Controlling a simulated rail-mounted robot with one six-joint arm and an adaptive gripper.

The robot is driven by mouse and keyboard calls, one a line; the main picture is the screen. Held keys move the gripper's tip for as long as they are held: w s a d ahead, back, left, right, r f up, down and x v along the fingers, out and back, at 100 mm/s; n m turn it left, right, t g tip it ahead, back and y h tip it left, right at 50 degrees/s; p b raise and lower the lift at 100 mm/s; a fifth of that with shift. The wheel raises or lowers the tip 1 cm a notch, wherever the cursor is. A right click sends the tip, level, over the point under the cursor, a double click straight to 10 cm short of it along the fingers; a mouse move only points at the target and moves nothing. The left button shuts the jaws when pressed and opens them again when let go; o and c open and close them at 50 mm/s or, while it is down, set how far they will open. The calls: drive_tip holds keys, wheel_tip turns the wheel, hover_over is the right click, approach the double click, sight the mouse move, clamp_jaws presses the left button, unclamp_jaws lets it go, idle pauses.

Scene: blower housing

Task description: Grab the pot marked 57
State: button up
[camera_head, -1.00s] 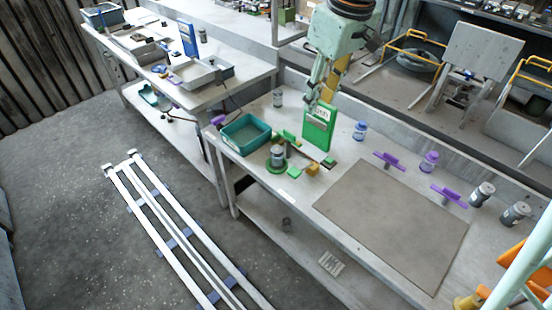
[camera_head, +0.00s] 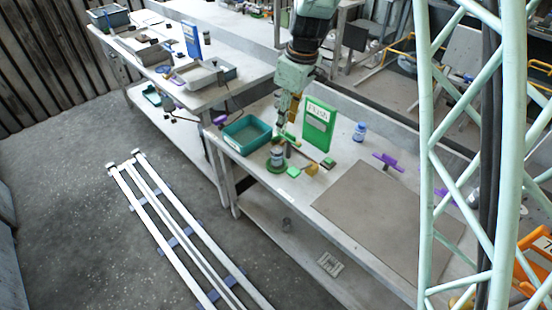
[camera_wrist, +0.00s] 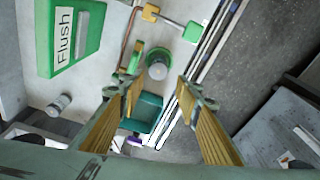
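A grey metal pot (camera_head: 277,154) sits upright on a round green base near the table's left front; it also shows in the wrist view (camera_wrist: 158,70). A second grey pot (camera_wrist: 60,104) stands near the green sign in the wrist view; my arm seems to hide it in the head view. A blue-capped pot (camera_head: 360,131) stands right of the sign. I cannot read 57 on any pot. My gripper (camera_wrist: 159,90) is open, its yellow-padded fingers spread and empty. In the head view my gripper (camera_head: 287,117) hangs above and slightly behind the pot on the green base.
A green sign reading "Flush" (camera_head: 319,124) stands just right of my gripper. A teal bin (camera_head: 246,134) lies left.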

sight(277, 150)
drive_tip(key=f, duration=0.1)
drive_tip(key=w+a+f, duration=0.1)
drive_tip(key=f, duration=0.1)
drive_tip(key=shift+a+n, duration=0.2)
drive_tip(key=shift+n, duration=0.1)
drive_tip(key=shift+w+a+f+b, duration=0.1)
drive_tip(key=shift+a+f, duration=0.1)
drive_tip(key=shift+f, duration=1.2)
drive_tip(key=shift+w+a+f+b, duration=0.1)
drive_tip(key=shift+w+a+f, duration=0.05)
drive_tip(key=shift+f, duration=1.3)
drive_tip(key=shift+w+a+f+b, duration=0.1)
drive_tip(key=shift+a+f, duration=0.1)
drive_tip(key=shift+f, duration=1.2)
drive_tip(key=shift+w+a+f, duration=0.1)
drive_tip(key=shift+a+f, duration=0.05)
drive_tip(key=shift+f, duration=0.7)
drive_tip(key=shift+w+a+f, duration=0.1)
drive_tip(key=shift+f, duration=0.75)
drive_tip(key=shift+w+a+f, duration=0.1)
drive_tip(key=shift+a+f, duration=0.05)
drive_tip(key=shift+f, duration=0.7)
drive_tip(key=c, duration=0.6)
